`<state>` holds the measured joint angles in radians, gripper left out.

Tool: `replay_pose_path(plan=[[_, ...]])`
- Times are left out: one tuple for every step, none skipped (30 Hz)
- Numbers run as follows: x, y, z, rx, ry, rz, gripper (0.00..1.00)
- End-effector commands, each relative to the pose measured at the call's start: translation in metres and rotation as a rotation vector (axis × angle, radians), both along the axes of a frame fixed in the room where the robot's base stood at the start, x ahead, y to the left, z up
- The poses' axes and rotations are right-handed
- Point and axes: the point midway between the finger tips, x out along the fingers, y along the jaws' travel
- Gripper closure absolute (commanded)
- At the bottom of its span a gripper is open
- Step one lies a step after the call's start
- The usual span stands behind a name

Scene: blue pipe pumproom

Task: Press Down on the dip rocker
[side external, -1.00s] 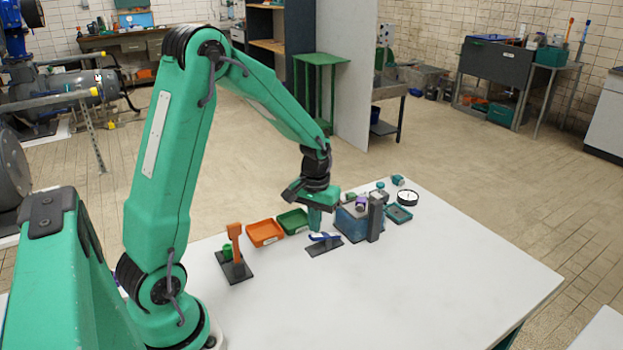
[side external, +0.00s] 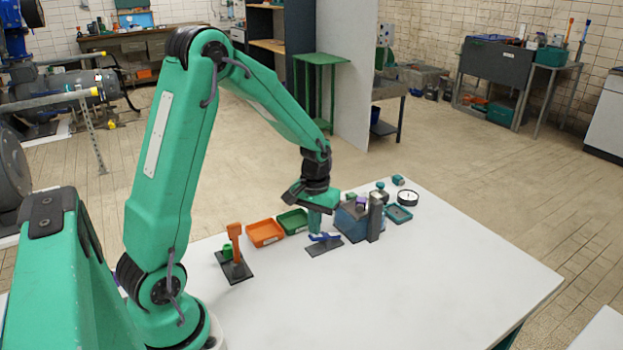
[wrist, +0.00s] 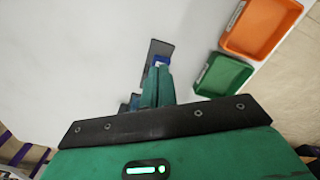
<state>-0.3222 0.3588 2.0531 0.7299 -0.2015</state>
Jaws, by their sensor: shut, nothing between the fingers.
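The dip rocker is a small blue rocker (side external: 328,237) on a flat dark base plate (side external: 326,248) on the white table. My gripper (side external: 315,231) is shut and empty, pointing down with its green fingertips at the rocker's left part. The tips look in contact with it or very close; I cannot tell which. In the wrist view, the shut fingers (wrist: 158,72) cover much of the rocker, and a bit of blue (wrist: 160,60) shows at their tips. The base plate (wrist: 160,47) extends beyond them.
An orange tray (side external: 265,242) and a green tray (side external: 283,228) lie behind and left. An orange-handled lever (side external: 235,243) stands farther left. A blue box with a grey post (side external: 375,217) stands close on the right. The front of the white table (side external: 400,300) is clear.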

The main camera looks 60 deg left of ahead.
Motion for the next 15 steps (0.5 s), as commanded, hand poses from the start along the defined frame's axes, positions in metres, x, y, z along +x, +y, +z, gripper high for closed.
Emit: replay_pose_path(plan=[[0.000,0.000,-0.002,0.000,0.001,0.000,1.00],[0.000,0.000,-0.002,0.000,0.001,0.000,1.00],[0.000,0.000,-0.003,0.000,0.000,0.000,1.00],[0.000,0.000,-0.004,0.000,0.000,0.000,1.00],[0.000,0.000,-0.005,0.000,0.001,0.000,1.00],[0.000,0.000,-0.006,0.000,0.001,0.000,1.00],[0.000,0.000,-0.007,0.000,0.001,0.000,1.00],[0.000,0.000,-0.008,0.000,0.001,0.000,1.00],[0.000,0.000,-0.009,0.000,0.001,0.000,1.00],[0.000,0.000,-0.009,0.000,0.001,0.000,1.00],[0.000,0.000,-0.010,0.000,0.001,0.000,1.00],[0.000,0.000,-0.011,0.000,0.001,0.000,1.00],[0.000,0.000,-0.012,0.000,0.001,0.000,1.00],[0.000,0.000,-0.013,0.000,0.000,0.000,1.00],[0.000,0.000,-0.013,0.000,0.000,0.000,1.00]])
